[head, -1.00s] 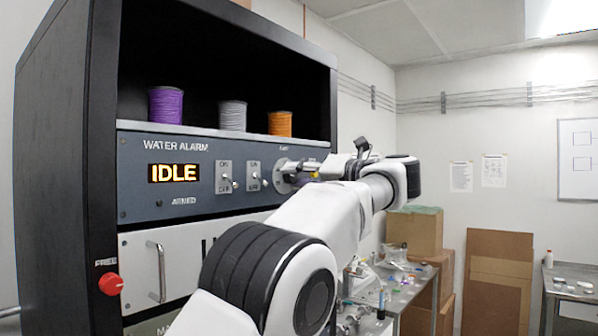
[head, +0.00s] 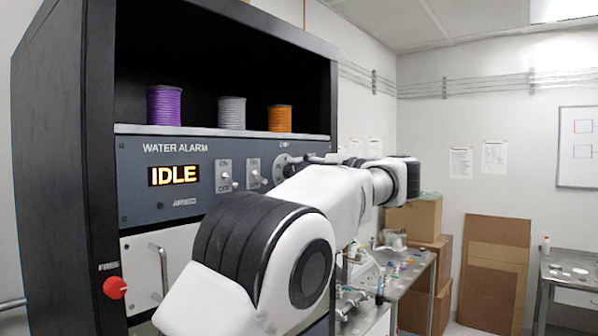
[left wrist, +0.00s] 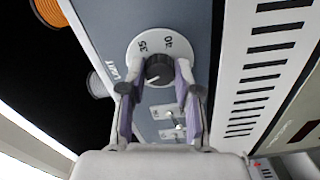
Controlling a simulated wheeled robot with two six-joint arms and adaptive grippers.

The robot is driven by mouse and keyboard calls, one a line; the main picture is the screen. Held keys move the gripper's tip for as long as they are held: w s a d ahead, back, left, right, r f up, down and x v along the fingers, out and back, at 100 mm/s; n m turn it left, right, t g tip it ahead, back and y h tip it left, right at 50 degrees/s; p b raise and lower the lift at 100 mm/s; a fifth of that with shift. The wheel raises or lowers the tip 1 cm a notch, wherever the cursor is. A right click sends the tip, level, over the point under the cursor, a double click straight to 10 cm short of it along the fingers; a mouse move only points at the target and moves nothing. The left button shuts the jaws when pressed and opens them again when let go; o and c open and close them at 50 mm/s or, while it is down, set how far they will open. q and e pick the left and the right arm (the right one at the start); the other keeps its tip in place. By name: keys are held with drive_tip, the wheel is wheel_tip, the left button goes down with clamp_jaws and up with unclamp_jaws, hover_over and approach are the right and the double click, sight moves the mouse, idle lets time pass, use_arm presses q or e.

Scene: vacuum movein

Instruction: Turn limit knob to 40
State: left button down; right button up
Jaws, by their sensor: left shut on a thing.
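The limit knob (left wrist: 159,68) is a dark round knob on a pale dial plate with printed numbers, on the blue-grey WATER ALARM panel (head: 150,212). In the head view the dial plate (head: 283,168) is partly hidden by my left arm. My left gripper (left wrist: 155,76) has its purple-padded fingers on both sides of the knob and is shut on it. In the head view the left gripper (head: 318,159) reaches the dial from the right. My right gripper is not in view.
Two toggle switches (head: 223,177) sit left of the dial. The display (head: 173,175) reads IDLE. Purple, grey and orange spools (head: 280,118) stand on the shelf above. A red knob (head: 115,288) is at lower left. A cluttered metal table (head: 408,279) stands at the right.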

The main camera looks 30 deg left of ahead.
use_arm(q)
drive_tip(key=m, duration=0.7)
drive_tip(key=shift+r, duration=0.1)
drive_tip(key=m, duration=0.7)
drive_tip(key=shift+m, duration=0.3)
drive_tip(key=m, duration=0.3)
drive_tip(key=shift+m, duration=0.3)
drive_tip(key=m, duration=0.3)
drive_tip(key=shift+m, duration=0.4)
drive_tip(key=m, duration=0.6)
drive_tip(key=c, duration=0.8)
unclamp_jaws()
drive_tip(key=shift+a, duration=0.1)
